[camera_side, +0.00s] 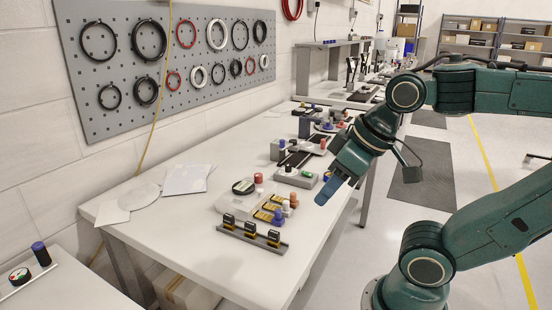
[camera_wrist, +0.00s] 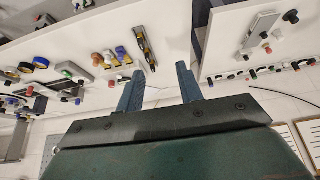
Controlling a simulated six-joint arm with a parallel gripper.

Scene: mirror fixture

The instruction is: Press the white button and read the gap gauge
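My gripper (camera_side: 328,188) hangs over the right edge of the white bench, its blue fingers pointing down and left. In the wrist view my gripper (camera_wrist: 156,76) has its two fingers well apart with nothing between them. A cluster of small coloured knobs (camera_side: 287,205) stands on the bench to its left; a pale one shows in the wrist view (camera_wrist: 108,55), but I cannot tell whether it is the white button. A rail with black-and-yellow devices (camera_side: 250,233) lies at the near side of the cluster. I cannot make out which thing is the gap gauge, or any reading.
A grey box with a green button (camera_side: 295,177) sits behind the cluster. More fixtures with coloured knobs (camera_side: 300,148) stand farther back. Flat white sheets (camera_side: 186,179) lie at left. A pegboard (camera_side: 165,60) with rings hangs on the wall. The bench front left is clear.

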